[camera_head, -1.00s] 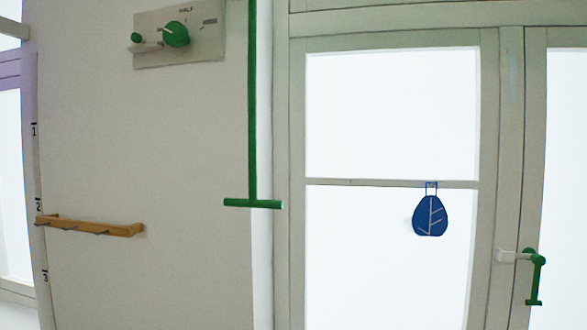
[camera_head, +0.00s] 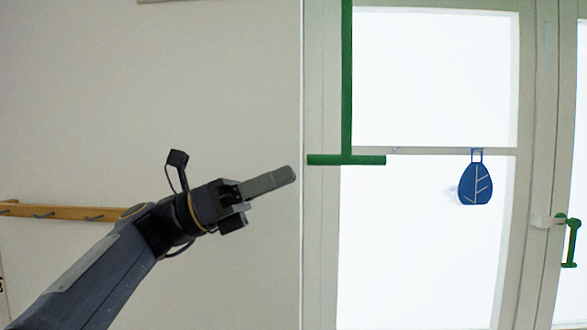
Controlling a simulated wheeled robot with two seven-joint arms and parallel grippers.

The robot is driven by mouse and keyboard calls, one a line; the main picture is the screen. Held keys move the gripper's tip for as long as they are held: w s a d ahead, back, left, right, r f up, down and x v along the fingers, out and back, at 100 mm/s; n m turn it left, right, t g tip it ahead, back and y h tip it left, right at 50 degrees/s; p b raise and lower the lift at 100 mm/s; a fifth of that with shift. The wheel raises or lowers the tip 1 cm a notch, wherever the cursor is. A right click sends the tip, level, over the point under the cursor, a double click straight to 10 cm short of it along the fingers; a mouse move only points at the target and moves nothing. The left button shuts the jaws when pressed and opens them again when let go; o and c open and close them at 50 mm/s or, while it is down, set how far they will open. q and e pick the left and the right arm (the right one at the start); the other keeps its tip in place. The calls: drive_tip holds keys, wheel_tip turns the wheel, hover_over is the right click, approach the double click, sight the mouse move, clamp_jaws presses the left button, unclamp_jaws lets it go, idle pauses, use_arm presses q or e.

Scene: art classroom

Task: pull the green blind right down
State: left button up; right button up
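The green pull rod (camera_head: 347,80) hangs straight down in the head view and ends in a green crossbar handle (camera_head: 330,160). Its top runs out of the frame, and the blind itself is not visible. My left gripper (camera_head: 292,176) reaches up from the lower left, pointing right. Its grey finger tip appears just left of and slightly below the handle's left end, with a small gap in the picture. The fingers overlap edge-on, so I cannot tell whether they are open or shut. Nothing shows in them. My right gripper is not in view.
A blue leaf ornament (camera_head: 475,184) hangs on the window bar right of the handle. A green window latch (camera_head: 571,242) is at the far right. A wooden hook rail (camera_head: 60,212) is on the wall at left, partly behind my arm. The wall around my gripper is bare.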

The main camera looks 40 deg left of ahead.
sight(326, 160)
use_arm(q)
drive_tip(key=p+x, duration=0.2)
drive_tip(key=x, duration=0.4)
drive_tip(key=shift+d+r, duration=0.1)
drive_tip(key=shift+r, duration=0.05)
drive_tip(key=shift+w+d+r, duration=0.2)
drive_tip(key=shift+w+d, duration=0.25)
drive_tip(key=shift+d, duration=0.1)
clamp_jaws()
